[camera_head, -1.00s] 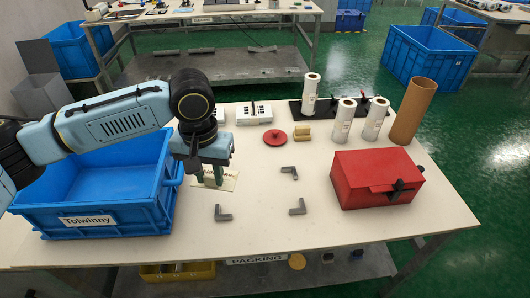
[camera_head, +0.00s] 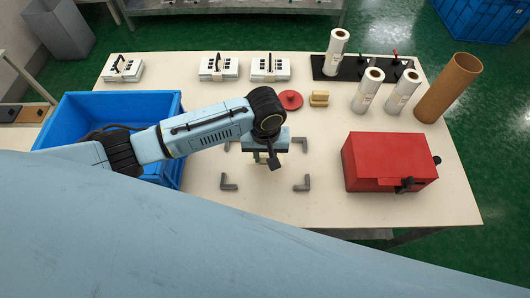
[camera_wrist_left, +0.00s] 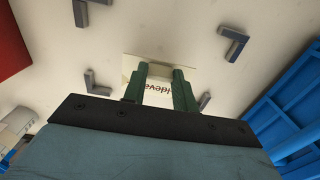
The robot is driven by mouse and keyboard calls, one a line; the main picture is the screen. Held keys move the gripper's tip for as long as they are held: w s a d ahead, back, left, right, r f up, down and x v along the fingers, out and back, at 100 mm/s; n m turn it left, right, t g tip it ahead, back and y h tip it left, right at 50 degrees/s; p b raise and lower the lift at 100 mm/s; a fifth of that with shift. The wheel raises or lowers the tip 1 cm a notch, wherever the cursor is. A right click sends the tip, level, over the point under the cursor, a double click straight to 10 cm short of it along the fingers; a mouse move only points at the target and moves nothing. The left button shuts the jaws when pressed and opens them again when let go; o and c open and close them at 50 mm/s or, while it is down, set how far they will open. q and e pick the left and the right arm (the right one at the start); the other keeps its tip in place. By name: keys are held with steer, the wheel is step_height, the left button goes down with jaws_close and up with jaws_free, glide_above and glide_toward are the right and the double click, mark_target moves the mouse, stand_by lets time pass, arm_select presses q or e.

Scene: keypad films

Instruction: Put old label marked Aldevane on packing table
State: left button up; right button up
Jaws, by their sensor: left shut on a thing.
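My left gripper (camera_head: 266,165) is over the packing table (camera_head: 330,225), among several grey L-shaped corner pieces (camera_head: 302,184). In the left wrist view its two green fingers (camera_wrist_left: 163,88) are shut on a cream label (camera_wrist_left: 160,62). Part of the printed word, "ldeva", shows between the fingers; the rest is hidden. The label lies inside the corner pieces as seen from the wrist. I cannot tell whether it touches the table. In the head view the gripper mostly hides it. My right gripper is not in view.
A blue bin (camera_head: 110,103) stands at the left. A red box (camera_head: 388,162) is at the right, with white rolls (camera_head: 368,90) and a brown tube (camera_head: 447,88) behind. A red disc (camera_head: 290,99) and white keypad units (camera_head: 218,68) stand at the back. My own blue part covers the foreground.

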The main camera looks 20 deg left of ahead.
mark_target(265, 162)
arm_select(q)
step_height(265, 162, down, 4)
steer(key=shift+r+b, duration=0.1)
steer(key=shift+b, duration=0.35)
steer(key=shift+w+f, duration=0.1)
steer(key=shift+f, duration=0.25)
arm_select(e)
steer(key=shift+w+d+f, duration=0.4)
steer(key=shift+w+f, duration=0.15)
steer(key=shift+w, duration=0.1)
arm_select(q)
steer(key=shift+f, duration=0.15)
steer(key=o, duration=1.1)
steer(key=shift+c, duration=0.2)
step_height(265, 162, up, 12)
steer(key=p, duration=0.2)
steer(key=shift+p, duration=0.4)
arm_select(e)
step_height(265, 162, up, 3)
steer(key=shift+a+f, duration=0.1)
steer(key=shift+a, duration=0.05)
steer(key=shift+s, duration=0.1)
